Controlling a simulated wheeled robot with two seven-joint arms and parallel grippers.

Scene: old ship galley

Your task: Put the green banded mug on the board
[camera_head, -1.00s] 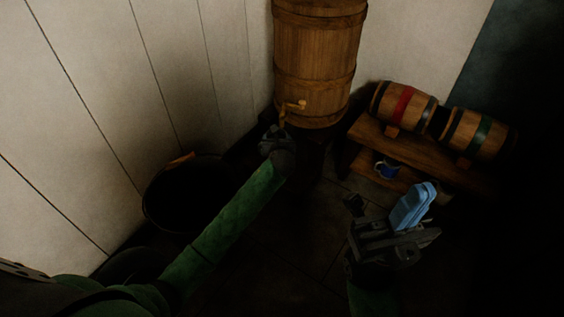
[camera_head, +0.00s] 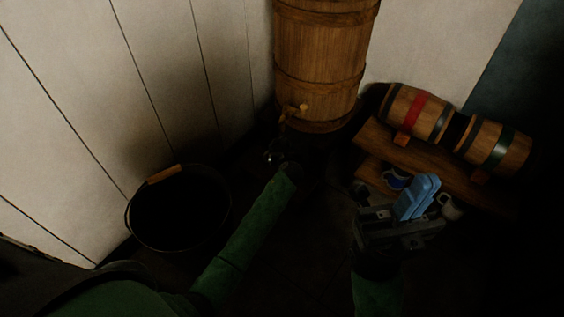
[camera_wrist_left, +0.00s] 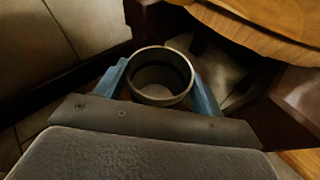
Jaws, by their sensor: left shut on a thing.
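My left gripper (camera_wrist_left: 163,86) is shut on a mug (camera_wrist_left: 161,65), held between its blue fingers. The wrist view looks into its open, empty-looking mouth and grey rim; I cannot make out a green band. In the head view the left gripper (camera_head: 275,155) is dark and small, below the tap of the upright barrel, and the mug is hard to make out there. My right gripper (camera_head: 417,197) has its blue fingers side by side, seemingly shut and empty, in front of the low bench. I cannot identify the board for certain.
The upright barrel (camera_head: 322,60) has a tap (camera_head: 296,110). Two small barrels (camera_head: 415,113) (camera_head: 493,147) lie on the bench (camera_head: 385,146). A blue-and-white mug (camera_head: 396,181) and a pale mug (camera_head: 450,207) are low by the bench. A dark tub (camera_head: 180,207) stands left.

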